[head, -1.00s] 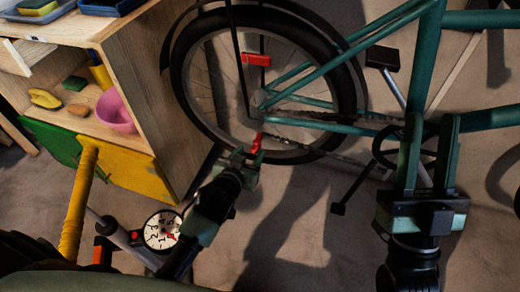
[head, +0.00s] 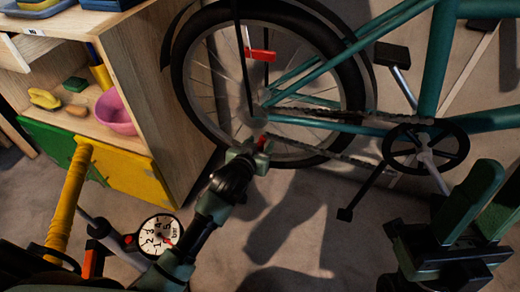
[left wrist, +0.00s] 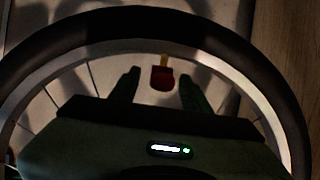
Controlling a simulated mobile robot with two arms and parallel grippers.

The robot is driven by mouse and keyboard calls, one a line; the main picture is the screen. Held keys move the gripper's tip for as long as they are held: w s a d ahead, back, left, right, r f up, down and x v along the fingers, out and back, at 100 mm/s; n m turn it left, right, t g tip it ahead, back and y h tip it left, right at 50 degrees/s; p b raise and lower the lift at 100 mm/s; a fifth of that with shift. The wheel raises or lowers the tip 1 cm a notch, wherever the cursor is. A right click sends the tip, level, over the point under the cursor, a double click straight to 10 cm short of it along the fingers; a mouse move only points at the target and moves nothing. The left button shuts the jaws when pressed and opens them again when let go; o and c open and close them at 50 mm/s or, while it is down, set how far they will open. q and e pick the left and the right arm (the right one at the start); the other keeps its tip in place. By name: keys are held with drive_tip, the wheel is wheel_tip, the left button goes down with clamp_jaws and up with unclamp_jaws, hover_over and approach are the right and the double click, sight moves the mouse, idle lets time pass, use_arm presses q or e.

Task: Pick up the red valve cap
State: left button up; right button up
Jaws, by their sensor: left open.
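The red valve cap (head: 262,143) is at the lower part of the bicycle's rear wheel. In the left wrist view the red cap (left wrist: 162,79) sits on a brass-coloured stem, between the two spread fingers. My left gripper (head: 252,150) is open at the wheel, partly hiding the cap in the head view. The left fingers (left wrist: 158,84) show a gap on both sides of the cap. My right gripper (head: 500,178) is open and empty at the lower right, away from the cap.
The rear wheel (head: 184,75) and its spokes surround the left gripper. A red reflector (head: 261,55) is on the spokes. A wooden shelf (head: 180,130) stands at left. A yellow pump handle (head: 74,205) and gauge (head: 158,235) are below it. The crank (head: 425,146) is at right.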

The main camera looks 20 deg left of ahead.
use_arm(q)
drive_tip(key=shift+w, duration=0.1)
clamp_jaws()
drive_tip(key=shift+r, duration=0.1)
